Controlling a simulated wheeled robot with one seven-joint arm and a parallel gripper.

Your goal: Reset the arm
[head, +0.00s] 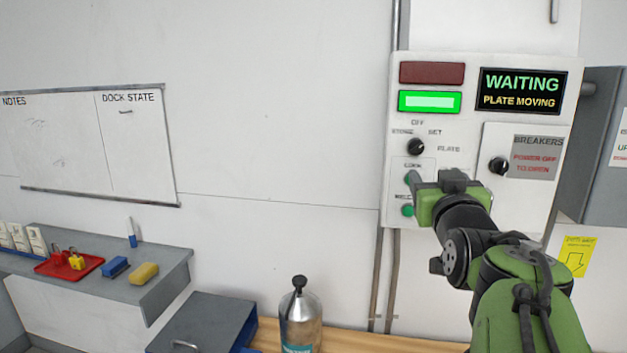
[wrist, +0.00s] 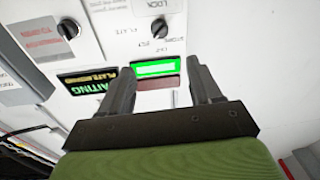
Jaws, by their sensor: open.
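My green arm reaches up from the lower right of the head view to the control panel (head: 468,130) on the wall. My gripper (head: 432,180) is in front of the panel's lower left part, near the green buttons (head: 408,211), and partly covers that area. In the wrist view, my gripper (wrist: 160,78) has its two dark fingers apart with nothing between them. The panel shows upside down beyond them, with the lit green lamp (wrist: 158,69) between the fingers. I cannot tell whether a finger touches the panel.
The panel display (head: 521,91) reads "WAITING, PLATE MOVING". A selector knob (head: 415,147) and a breaker door (head: 525,190) with its own knob are close to my gripper. A steel bottle (head: 300,322) stands below. A shelf (head: 165,278) holds a red tray (head: 45,268).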

